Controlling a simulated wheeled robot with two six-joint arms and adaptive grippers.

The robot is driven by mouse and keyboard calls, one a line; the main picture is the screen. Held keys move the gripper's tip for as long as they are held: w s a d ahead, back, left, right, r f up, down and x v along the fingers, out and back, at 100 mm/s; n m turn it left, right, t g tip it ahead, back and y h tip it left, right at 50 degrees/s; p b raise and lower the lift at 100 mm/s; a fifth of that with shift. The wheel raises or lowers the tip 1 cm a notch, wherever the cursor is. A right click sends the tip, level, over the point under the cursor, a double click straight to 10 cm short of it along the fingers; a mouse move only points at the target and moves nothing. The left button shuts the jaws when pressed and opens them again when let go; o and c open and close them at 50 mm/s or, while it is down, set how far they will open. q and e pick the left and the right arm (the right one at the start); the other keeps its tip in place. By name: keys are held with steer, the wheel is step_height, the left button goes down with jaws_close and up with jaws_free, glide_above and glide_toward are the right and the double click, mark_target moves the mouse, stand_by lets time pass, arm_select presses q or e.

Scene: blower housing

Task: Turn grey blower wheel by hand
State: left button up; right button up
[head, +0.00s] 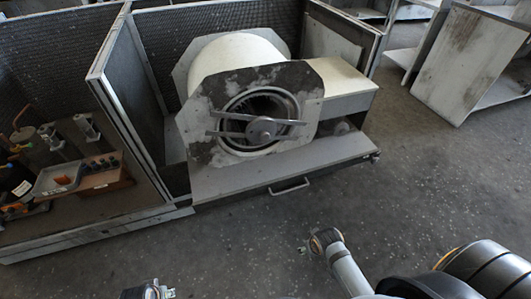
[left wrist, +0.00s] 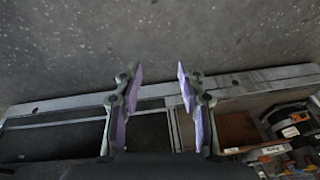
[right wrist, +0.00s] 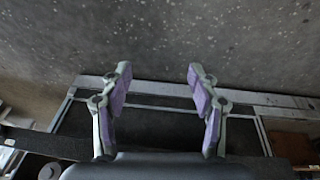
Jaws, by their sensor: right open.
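The grey blower wheel (head: 244,108) sits inside the round inlet of the pale blower housing (head: 308,80) in the head view. Flat bars and a round hub (head: 261,130) cross the front of the inlet and hide part of the wheel. My left gripper (left wrist: 158,72) is open in the left wrist view, with nothing between its fingers. My right gripper (right wrist: 160,72) is open and empty in the right wrist view. Neither wrist view shows the wheel, and both grippers appear clear of the housing.
The housing stands on a grey base with a drawer handle (head: 289,187), between mesh partition panels (head: 125,80). A bench at left holds a tray (head: 60,178) and several tools. Grey floor (head: 420,170) is clear in front and to the right. A tilted shelf (head: 465,60) stands at far right.

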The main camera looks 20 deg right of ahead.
steer(key=w+a+r+t+b, duration=0.2)
steer(key=w+r+b, duration=0.1)
steer(key=b, duration=0.1)
arm_select(q)
step_height(320, 180, up, 4)
steer(key=s+d+b, duration=0.1)
steer(key=d+b, duration=0.1)
steer(key=b, duration=0.1)
arm_select(e)
steer(key=t+y, duration=0.1)
steer(key=t, duration=1.2)
glide_toward(265, 138)
arm_select(q)
step_height(265, 138, down, 6)
steer(key=s+d+h+b, duration=0.1)
steer(key=s+d, duration=0.1)
steer(key=shift+s+d+r+h, duration=0.2)
steer(key=shift+s+h, duration=0.1)
steer(key=shift+s, duration=0.1)
arm_select(e)
steer(key=w, duration=0.9)
steer(key=shift+f, duration=0.15)
jaws_close()
